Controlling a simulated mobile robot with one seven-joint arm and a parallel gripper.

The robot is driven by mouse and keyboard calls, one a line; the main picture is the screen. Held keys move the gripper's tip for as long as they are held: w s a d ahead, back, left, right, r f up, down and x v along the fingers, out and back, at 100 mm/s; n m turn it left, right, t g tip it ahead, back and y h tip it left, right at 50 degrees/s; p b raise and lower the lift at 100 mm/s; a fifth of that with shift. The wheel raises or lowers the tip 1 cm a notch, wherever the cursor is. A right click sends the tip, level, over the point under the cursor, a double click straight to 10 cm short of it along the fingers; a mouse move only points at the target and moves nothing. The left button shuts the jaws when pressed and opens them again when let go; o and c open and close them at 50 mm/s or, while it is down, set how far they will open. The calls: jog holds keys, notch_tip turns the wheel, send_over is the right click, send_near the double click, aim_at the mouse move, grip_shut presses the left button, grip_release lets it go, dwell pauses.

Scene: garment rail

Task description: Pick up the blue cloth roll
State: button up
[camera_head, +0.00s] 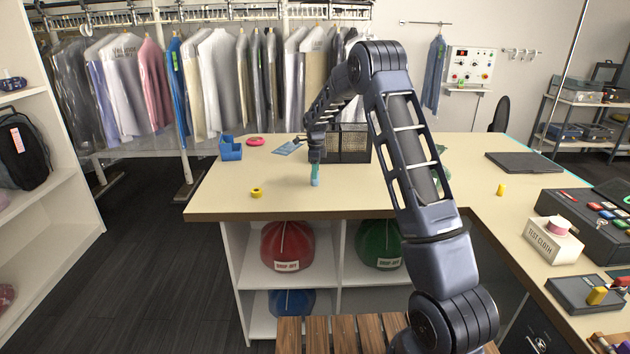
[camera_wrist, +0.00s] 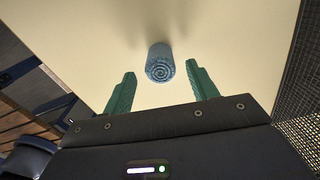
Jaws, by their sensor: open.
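The blue cloth roll (camera_wrist: 160,62) stands on end on the cream counter (camera_wrist: 80,40), its spiral end facing the wrist camera. My gripper (camera_wrist: 161,72) is open, with one green finger on each side of the roll's near end. There are visible gaps between the roll and both fingers. In the head view my gripper (camera_head: 315,164) points down over the front part of the counter. The roll (camera_head: 315,181) shows as a small blue shape directly beneath it, partly hidden by the fingers.
A black mesh basket (camera_head: 350,146) stands close behind and right of my gripper. The counter's front edge is near. Bare counter surrounds the roll.

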notch_tip(320, 180, down, 4)
jog(key=shift+a+f, duration=0.1)
jog(key=shift+f, duration=0.15)
jog(key=shift+c, duration=0.2)
jog(key=c, duration=1)
